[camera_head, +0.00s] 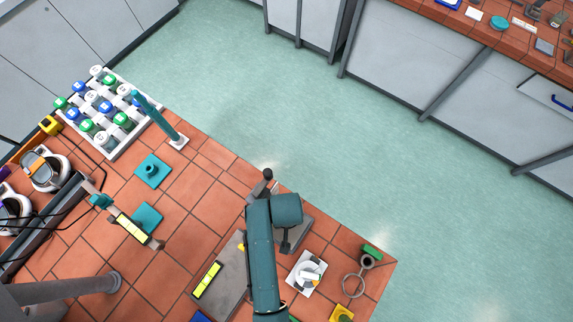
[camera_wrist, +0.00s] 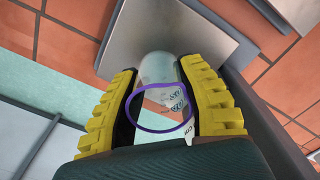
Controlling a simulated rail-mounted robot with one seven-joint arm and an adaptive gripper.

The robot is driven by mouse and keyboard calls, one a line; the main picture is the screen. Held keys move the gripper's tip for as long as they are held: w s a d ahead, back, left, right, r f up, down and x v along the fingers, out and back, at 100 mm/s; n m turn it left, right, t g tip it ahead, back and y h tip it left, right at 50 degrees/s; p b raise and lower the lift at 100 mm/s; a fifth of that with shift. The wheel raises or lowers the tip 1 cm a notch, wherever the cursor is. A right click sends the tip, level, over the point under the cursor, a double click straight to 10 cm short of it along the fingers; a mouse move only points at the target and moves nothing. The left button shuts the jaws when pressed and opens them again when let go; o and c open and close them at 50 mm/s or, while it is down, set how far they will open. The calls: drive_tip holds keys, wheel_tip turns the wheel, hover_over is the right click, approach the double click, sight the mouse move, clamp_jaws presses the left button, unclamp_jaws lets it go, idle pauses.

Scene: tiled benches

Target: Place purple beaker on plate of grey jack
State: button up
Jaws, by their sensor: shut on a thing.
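My gripper (camera_wrist: 163,108) has its yellow ribbed fingers on both sides of a clear beaker with a purple rim (camera_wrist: 145,91) and is shut on it. The beaker's glass and white markings show between the fingers. A flat light grey plate (camera_wrist: 190,32), which looks like the jack's top, lies behind the beaker's far end in the wrist view. I cannot tell whether beaker and plate touch. In the head view my arm hides the beaker and most of the gripper. A grey plate (camera_head: 301,231) shows partly beside my arm there.
A white rack (camera_head: 113,150) of several capped bottles stands at the left, near a teal post (camera_head: 155,115). A white device (camera_head: 307,273) and a ring stand (camera_head: 354,285) are right of my arm. A grey slab with a yellow display (camera_head: 207,281) lies left of it.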

drive_tip(key=shift+f, duration=1.1)
drive_tip(key=o, duration=1.1)
drive_tip(key=shift+f, duration=0.15)
wheel_tip(320, 180, up, 12)
drive_tip(key=shift+p, duration=0.35)
